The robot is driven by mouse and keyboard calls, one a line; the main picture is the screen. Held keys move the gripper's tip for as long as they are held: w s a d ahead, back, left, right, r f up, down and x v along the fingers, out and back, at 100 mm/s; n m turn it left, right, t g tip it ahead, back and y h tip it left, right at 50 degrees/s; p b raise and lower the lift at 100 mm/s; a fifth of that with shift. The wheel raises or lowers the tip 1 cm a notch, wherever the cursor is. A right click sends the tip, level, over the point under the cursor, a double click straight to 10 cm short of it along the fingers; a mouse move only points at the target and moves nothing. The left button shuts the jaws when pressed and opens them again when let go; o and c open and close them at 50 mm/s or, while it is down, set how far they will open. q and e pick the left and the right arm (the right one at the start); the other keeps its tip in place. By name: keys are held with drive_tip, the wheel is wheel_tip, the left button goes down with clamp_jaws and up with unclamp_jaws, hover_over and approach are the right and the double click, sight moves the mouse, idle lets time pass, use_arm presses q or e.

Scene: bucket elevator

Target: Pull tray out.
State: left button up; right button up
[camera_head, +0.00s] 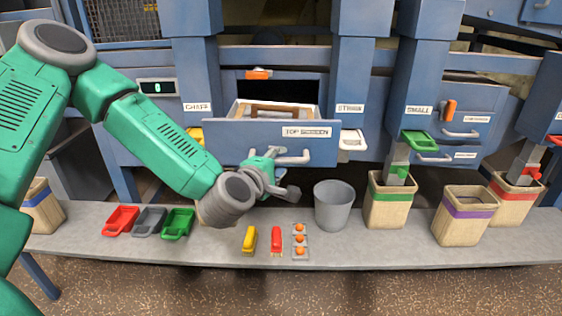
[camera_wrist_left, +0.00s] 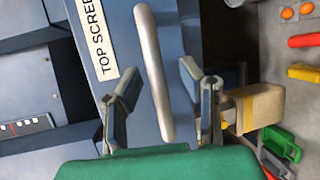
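The blue tray labelled TOP SCREEN (camera_head: 230,131) sticks partly out of its dark slot in the machine, and its open top shows a wooden frame inside. Its grey bar handle (camera_head: 296,159) is on the front. My left gripper (camera_head: 272,172) is at the handle's left part. In the left wrist view the handle (camera_wrist_left: 154,70) runs between the two spread fingers of the gripper (camera_wrist_left: 163,98), with gaps on both sides. The tray front (camera_wrist_left: 125,55) lies behind them. My right gripper is not in view.
A grey bench (camera_head: 350,252) runs below the tray. It bears red, grey and green scoops (camera_head: 150,221), two brushes (camera_head: 263,240), a grey bucket (camera_head: 333,205) and several banded sacks (camera_head: 388,205). An orange latch (camera_head: 258,74) sits above the slot.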

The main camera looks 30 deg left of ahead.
use_arm(q)
drive_tip(key=a+v, duration=0.1)
drive_tip(key=v, duration=0.5)
drive_tip(key=shift+d, duration=0.4)
drive_tip(key=shift+f, duration=0.2)
drive_tip(key=s+d+f+m+g+h, duration=0.25)
drive_tip(key=s+d+f+m, duration=0.2)
drive_tip(key=f, duration=0.45)
drive_tip(key=s+d+f+m+g+h, duration=0.2)
drive_tip(key=s+d+f+m+g, duration=0.3)
drive_tip(key=f, duration=0.4)
drive_tip(key=s+a+f+m+g+y, duration=0.1)
drive_tip(key=s+a+f+m+g, duration=0.1)
drive_tip(key=s+f+m, duration=0.4)
drive_tip(key=s+a+f+m+g+y, duration=0.1)
drive_tip(key=s+f+m+g, duration=0.4)
drive_tip(key=s, duration=0.7)
drive_tip(key=shift+s+a+f+m, duration=0.4)
drive_tip(key=shift+a+f, duration=0.15)
drive_tip(key=shift+f, duration=0.3)
drive_tip(key=shift+w+g, duration=0.15)
drive_tip(key=shift+g, duration=0.1)
